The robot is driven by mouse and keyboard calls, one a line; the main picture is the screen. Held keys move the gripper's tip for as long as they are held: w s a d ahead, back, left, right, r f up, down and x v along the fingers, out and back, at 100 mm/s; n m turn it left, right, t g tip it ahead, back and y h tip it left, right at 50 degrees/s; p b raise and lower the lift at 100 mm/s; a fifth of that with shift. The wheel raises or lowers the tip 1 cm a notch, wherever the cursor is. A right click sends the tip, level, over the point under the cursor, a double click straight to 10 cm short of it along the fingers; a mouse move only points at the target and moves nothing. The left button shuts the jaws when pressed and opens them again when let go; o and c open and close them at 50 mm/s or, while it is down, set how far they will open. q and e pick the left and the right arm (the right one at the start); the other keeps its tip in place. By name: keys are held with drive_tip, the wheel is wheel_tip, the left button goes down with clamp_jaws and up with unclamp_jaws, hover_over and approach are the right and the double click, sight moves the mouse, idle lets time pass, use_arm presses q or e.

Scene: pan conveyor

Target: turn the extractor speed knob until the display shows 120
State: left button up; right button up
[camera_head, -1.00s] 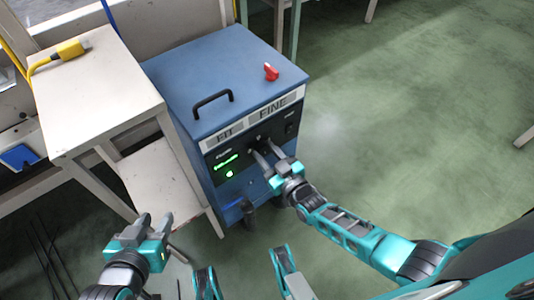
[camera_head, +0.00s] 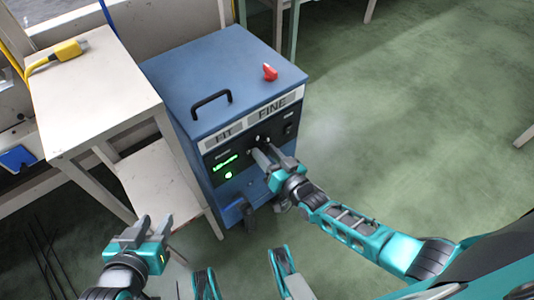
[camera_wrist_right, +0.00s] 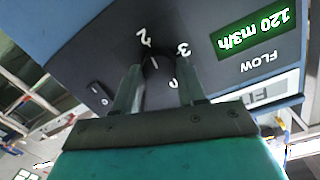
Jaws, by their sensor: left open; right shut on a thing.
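The blue extractor (camera_head: 232,75) stands on the floor with a dark control panel on its front. Its lit green display (camera_head: 225,163) is small in the head view. In the right wrist view the display (camera_wrist_right: 252,33) appears upside down and reads 120 m3/h, above the word FLOW. My right gripper (camera_head: 262,149) is at the panel, shut on the speed knob (camera_wrist_right: 158,67), which is mostly hidden between the fingers. The numbers 2 and 3 show around it. My left gripper (camera_head: 146,230) is open and empty, low at the left, away from the extractor.
A black handle (camera_head: 211,97) and a red knob-like piece (camera_head: 270,72) are on the extractor's top. A pale table (camera_head: 95,90) with a yellow plug (camera_head: 68,49) stands close at its left. The green floor at right is largely clear.

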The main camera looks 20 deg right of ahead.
use_arm(q)
drive_tip(key=shift+w, duration=0.1)
use_arm(e)
drive_tip(key=o, duration=1.1)
drive_tip(key=shift+c, duration=0.2)
